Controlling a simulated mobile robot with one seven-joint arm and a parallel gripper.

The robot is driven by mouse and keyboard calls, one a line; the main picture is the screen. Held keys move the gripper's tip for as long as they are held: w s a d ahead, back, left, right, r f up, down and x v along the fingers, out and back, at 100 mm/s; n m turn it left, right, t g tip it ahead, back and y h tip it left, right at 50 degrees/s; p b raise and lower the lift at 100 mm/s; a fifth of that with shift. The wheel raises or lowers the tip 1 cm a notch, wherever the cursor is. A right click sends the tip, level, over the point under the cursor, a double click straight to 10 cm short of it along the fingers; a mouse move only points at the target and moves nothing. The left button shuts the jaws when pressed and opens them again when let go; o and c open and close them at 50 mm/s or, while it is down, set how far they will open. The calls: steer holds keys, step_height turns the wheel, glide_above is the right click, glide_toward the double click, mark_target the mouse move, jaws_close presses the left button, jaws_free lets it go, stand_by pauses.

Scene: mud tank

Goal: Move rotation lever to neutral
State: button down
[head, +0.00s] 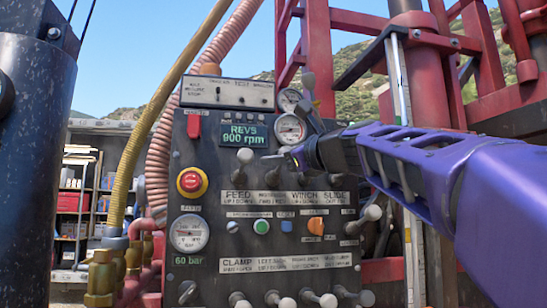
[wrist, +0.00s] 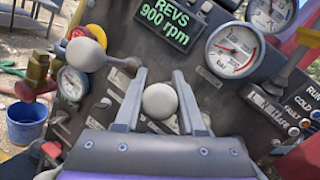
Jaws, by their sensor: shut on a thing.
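My gripper (head: 296,157) reaches in from the right to the upper lever row of the dark control panel (head: 215,165). In the wrist view my gripper (wrist: 160,92) has its two fingers on either side of a pale round lever knob (wrist: 160,101) and is shut on it. This lever stands just right of the FEED lever, which fits the rotation lever; its label is too blurred to read. In the head view my gripper largely hides it. The FEED lever's knob (head: 245,155) stands free to the left, and its ball (wrist: 85,54) shows left in the wrist view.
The display (head: 244,135) reads REVS 900 rpm. A red stop button (head: 191,182) and a pressure gauge (head: 187,233) sit at the panel's left. Several more levers line the bottom edge, and a lever knob (head: 373,213) juts out at right. Hoses rise on the left.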

steer(key=shift+s, duration=0.1)
steer(key=c, duration=0.5)
jaws_free()
steer(key=shift+s, duration=0.1)
